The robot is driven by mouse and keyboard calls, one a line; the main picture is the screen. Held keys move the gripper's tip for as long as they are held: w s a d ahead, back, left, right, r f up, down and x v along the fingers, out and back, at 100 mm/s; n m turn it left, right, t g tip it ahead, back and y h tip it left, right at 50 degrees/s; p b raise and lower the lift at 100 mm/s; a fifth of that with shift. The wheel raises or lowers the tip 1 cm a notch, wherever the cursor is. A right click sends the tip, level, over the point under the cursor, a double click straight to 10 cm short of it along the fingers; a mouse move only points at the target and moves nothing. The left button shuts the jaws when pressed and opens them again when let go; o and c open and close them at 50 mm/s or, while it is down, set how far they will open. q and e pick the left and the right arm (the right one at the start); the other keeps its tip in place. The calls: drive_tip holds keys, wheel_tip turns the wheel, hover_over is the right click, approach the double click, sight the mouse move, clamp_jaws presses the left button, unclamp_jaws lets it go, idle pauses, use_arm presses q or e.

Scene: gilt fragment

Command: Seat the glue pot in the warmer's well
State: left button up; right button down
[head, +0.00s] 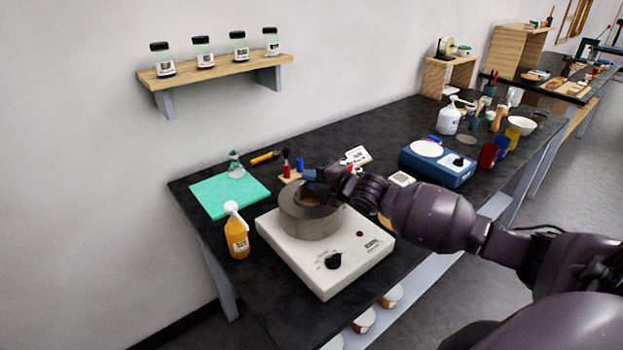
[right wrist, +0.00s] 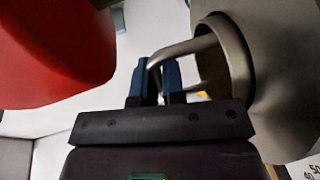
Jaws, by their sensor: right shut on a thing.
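The warmer is a white box (head: 350,262) with a black dial, near the front edge of the dark bench. A grey round collar (head: 310,222) stands on it and forms its well. My right gripper (head: 312,180) is at the collar's back rim. In the right wrist view its blue fingers (right wrist: 160,82) are closed on the bent metal handle of the glue pot (right wrist: 182,48). A brownish interior shows inside the collar in the head view. The gripper hides part of the opening, so I cannot tell how deep the pot sits. My left gripper is out of view.
An orange spray bottle (head: 237,236) and a green mat (head: 228,196) with a small flask stand left of the warmer. Small red and blue items (head: 286,165) are close behind the gripper. A blue scale (head: 438,165) is to the right.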

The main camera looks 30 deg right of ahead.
drive_tip(key=c, duration=1.2)
unclamp_jaws()
drive_tip(key=shift+s+r, duration=0.1)
drive_tip(key=v, duration=1.1)
drive_tip(key=shift+s+d+r, duration=0.1)
drive_tip(key=shift+s, duration=0.3)
